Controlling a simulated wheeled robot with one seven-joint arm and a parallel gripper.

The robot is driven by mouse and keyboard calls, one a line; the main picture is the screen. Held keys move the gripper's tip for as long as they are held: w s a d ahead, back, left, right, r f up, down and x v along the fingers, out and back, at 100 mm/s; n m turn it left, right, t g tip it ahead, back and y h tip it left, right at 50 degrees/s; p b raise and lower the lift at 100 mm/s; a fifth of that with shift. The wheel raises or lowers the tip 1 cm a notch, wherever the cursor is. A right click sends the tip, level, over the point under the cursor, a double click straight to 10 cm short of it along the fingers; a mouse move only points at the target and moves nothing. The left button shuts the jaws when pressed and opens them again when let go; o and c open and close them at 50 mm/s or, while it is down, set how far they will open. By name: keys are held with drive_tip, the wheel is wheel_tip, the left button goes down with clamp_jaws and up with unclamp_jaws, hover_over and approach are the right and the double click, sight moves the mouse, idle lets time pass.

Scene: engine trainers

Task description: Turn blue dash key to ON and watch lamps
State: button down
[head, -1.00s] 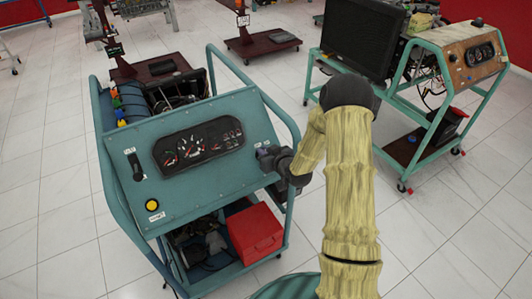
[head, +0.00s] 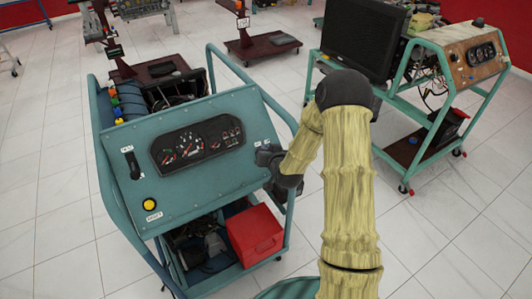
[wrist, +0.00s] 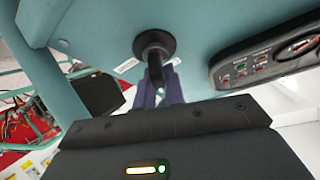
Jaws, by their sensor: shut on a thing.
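The blue-green engine trainer's sloped dash panel (head: 185,190) carries a black gauge cluster (head: 196,143). My gripper (head: 266,156) is at the panel's right side, just right of the cluster, and hides the key in the head view. In the wrist view, the black round key switch (wrist: 154,46) stands out from the panel. My gripper's dark fingers (wrist: 160,86) are shut on the key's stem, just below the round collar. The cluster's end shows on the right with small indicator lamps (wrist: 250,68), green and red in tint; whether they are lit is unclear.
A yellow button (head: 149,204) and a black lever (head: 132,164) sit on the panel's left. A tubular side rail (head: 277,112) runs close by my gripper. A red box (head: 255,233) stands on the shelf below. Another trainer with a monitor (head: 358,37) stands right; tiled floor between is free.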

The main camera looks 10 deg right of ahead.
drive_tip(key=m, duration=0.1)
drive_tip(key=m+h, duration=0.1)
drive_tip(key=f+m+g, duration=0.1)
drive_tip(key=m, duration=0.1)
drive_tip(key=shift+s+f+h+b, duration=0.1)
drive_tip(key=shift+s+h+b, duration=0.15)
drive_tip(key=shift+h+b, duration=0.15)
drive_tip(key=shift+m, duration=0.3)
drive_tip(key=shift+s+a, duration=0.1)
drive_tip(key=c, duration=1.5)
unclamp_jaws()
drive_tip(key=shift+r, duration=0.3)
